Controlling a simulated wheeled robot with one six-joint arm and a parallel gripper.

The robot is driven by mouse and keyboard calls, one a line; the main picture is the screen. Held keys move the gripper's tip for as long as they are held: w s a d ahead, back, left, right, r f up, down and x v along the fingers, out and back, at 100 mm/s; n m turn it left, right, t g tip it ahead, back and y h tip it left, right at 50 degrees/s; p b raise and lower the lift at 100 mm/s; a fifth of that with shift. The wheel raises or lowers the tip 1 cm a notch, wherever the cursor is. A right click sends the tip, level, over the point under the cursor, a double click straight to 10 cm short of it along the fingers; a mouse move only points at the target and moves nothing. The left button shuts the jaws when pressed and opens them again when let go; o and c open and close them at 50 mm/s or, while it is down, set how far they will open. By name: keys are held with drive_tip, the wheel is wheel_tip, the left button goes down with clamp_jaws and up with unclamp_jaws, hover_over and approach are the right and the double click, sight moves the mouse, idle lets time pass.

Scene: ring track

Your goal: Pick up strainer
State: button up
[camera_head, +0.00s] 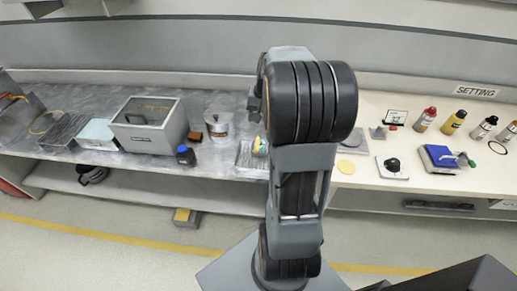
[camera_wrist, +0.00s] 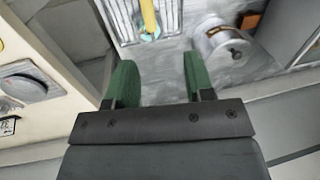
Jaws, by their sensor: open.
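I cannot pick out the strainer for sure. A round metal vessel with a lid or knob (camera_head: 218,124) stands on the grey counter left of my arm. A round, pale, see-through vessel (camera_wrist: 222,44), probably the same one, shows at the upper right in the wrist view. My gripper (camera_wrist: 157,82) has two green fingers, spread apart with nothing between them. It is apart from the vessel, which lies up and right of the right finger.
A ribbed tray (camera_head: 246,157) holds a yellow-handled tool (camera_wrist: 149,18). A grey box (camera_head: 146,138), a dark blue bottle (camera_head: 185,156) and a brown block (camera_head: 195,136) stand nearby. Several bottles and a blue device (camera_head: 438,158) stand on the white counter at right. A black object (camera_head: 92,174) lies below.

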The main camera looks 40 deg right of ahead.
sight(258, 137)
drive_tip(key=shift+m, duration=0.4)
drive_tip(key=f, duration=0.5)
drive_tip(key=w+d+f, duration=0.1)
drive_tip(key=f, duration=0.2)
drive_tip(key=shift+d, duration=0.1)
drive_tip(key=shift+w+a+f+p, duration=0.15)
drive_tip(key=shift+f, duration=0.95)
drive_tip(key=shift+w+a+f+p, duration=0.15)
drive_tip(key=shift+f, duration=0.9)
drive_tip(key=shift+w+a+f+p, duration=0.15)
drive_tip(key=shift+f, duration=0.95)
clamp_jaws()
drive_tip(key=shift+r, duration=0.1)
